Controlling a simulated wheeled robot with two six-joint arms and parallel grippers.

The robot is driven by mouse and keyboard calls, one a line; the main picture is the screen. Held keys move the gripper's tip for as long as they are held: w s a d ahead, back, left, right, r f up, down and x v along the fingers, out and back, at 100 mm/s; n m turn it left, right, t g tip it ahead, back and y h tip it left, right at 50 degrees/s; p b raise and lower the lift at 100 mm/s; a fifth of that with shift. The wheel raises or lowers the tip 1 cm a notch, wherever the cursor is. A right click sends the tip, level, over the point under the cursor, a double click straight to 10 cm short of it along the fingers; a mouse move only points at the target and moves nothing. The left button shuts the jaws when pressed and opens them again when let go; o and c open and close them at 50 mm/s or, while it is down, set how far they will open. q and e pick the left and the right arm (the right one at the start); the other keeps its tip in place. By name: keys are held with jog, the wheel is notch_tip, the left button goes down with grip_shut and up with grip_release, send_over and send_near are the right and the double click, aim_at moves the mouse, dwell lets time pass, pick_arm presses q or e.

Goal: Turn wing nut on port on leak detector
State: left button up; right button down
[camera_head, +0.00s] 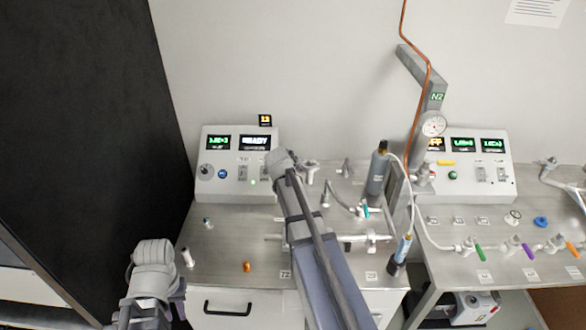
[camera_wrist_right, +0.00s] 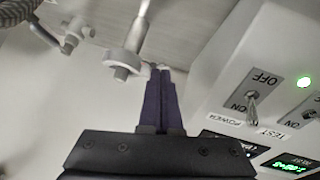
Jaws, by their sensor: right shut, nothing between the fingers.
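The leak detector (camera_head: 236,187) is the grey box with lit displays, one reading READY, at the back left of the bench. Its switch panel is on the right of the right wrist view (camera_wrist_right: 270,75). A pale port fitting with a round collar (camera_wrist_right: 122,62) is left of my right fingertips (camera_wrist_right: 160,68). The purple fingers are shut and empty, their tips close to the fitting; contact cannot be told.
The steel bench (camera_head: 225,245) holds small fittings, an orange piece (camera_head: 246,266) and a grey cylinder (camera_head: 377,170). A second console (camera_head: 480,175) with valves and coloured handles is at right. A dark panel (camera_head: 80,130) stands at left.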

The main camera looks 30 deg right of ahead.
jog(key=shift+w+a+f+n+g+h+b, duration=0.15)
jog(key=shift+a+f+n+g+h+b, duration=0.2)
jog(key=shift+h+b, duration=0.3)
jog(key=shift+d, duration=0.1)
jog(key=shift+n+h+b, duration=0.35)
jog(key=shift+h+b, duration=0.1)
jog(key=shift+h, duration=0.1)
jog(key=shift+g, duration=0.25)
jog(key=shift+w+a+f+n+g+h+b, duration=0.1)
jog(key=shift+a+f+n+g+h+b, duration=0.2)
jog(key=shift+h+b, duration=0.45)
jog(key=shift+w+f+n+h+b, duration=0.1)
jog(key=shift+n+h+b, duration=0.35)
jog(key=shift+b, duration=0.55)
dwell(1.8)
jog(key=shift+a+f+b, duration=0.1)
jog(key=shift+f+b, duration=0.1)
jog(key=shift+b, duration=0.15)
dwell(2.5)
